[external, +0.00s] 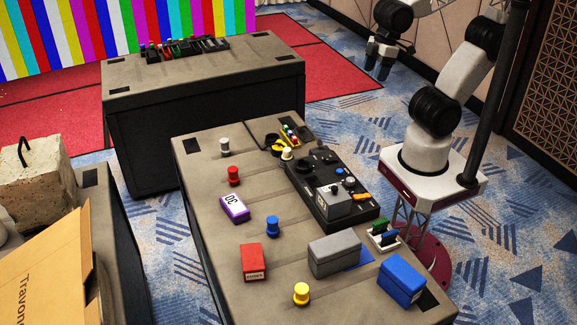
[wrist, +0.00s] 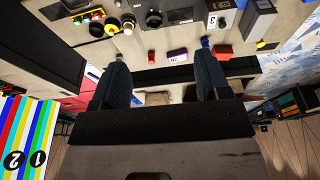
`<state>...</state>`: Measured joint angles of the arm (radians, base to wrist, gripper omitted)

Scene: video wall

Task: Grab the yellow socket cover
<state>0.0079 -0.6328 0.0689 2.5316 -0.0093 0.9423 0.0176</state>
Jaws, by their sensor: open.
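A yellow capped cylinder (external: 302,293), which looks like the yellow socket cover, stands upright at the near edge of the middle table in the external view. A smaller yellow piece (external: 277,150) lies near the far end of the black panel; I cannot tell exactly what it is. My gripper (external: 379,67) is open and empty, high up beyond the table's far right side, well apart from both. In the wrist view its two dark fingers (wrist: 163,68) are spread with nothing between them. A yellow thing (wrist: 106,32) shows past the left finger there.
The black panel (external: 318,207) sits on the table (external: 205,258). Red (external: 253,262), grey (external: 334,253) and blue (external: 401,280) boxes stand nearby. Another table (external: 190,70) is behind.

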